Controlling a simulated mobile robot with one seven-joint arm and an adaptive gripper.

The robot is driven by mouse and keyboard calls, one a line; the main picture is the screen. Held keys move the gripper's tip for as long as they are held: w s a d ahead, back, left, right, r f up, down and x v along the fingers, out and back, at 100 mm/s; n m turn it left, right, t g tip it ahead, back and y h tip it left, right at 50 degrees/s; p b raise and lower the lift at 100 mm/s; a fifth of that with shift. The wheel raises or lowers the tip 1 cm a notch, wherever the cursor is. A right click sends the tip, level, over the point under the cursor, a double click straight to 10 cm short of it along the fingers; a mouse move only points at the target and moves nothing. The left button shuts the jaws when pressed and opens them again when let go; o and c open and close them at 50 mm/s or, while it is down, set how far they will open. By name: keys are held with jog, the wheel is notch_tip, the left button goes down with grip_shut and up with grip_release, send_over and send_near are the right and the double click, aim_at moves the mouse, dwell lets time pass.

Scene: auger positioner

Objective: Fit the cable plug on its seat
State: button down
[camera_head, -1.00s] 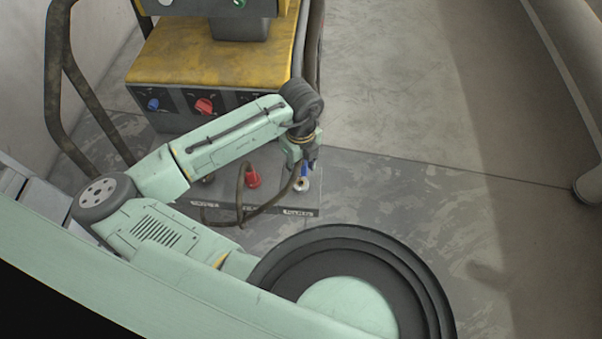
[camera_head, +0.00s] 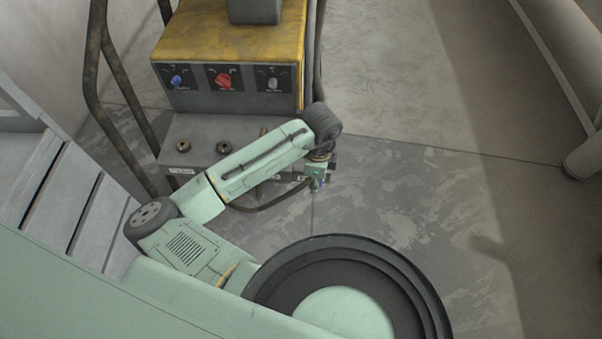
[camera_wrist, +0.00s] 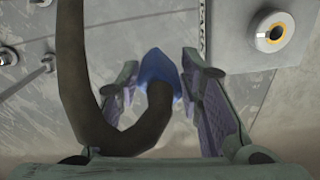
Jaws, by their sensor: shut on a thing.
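The blue cable plug (camera_wrist: 158,68) is between the two fingers of my gripper (camera_wrist: 163,95) in the wrist view, its dark cable (camera_wrist: 130,140) looping back to the left. In the head view my gripper (camera_head: 317,183) points down at the front right corner of the machine's grey base, with a little blue showing at its tip. A round seat with a gold ring (camera_wrist: 275,33) is at the upper right of the wrist view, apart from the plug. Which seat belongs to the plug cannot be told.
The yellow machine (camera_head: 230,40) carries blue, red and grey knobs. Brass-coloured sockets (camera_head: 223,147) sit on its grey base, partly hidden by my arm. A dark tube frame (camera_head: 118,70) stands left. The floor (camera_head: 420,200) to the right is clear.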

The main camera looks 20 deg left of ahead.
jog(key=w+d+f+n, duration=0.6)
jog(key=d+f+n, duration=0.5)
jog(key=n, duration=0.5)
jog(key=shift+w+d+f, duration=0.15)
jog(key=shift+d+f, duration=0.1)
jog(key=shift+d, duration=0.3)
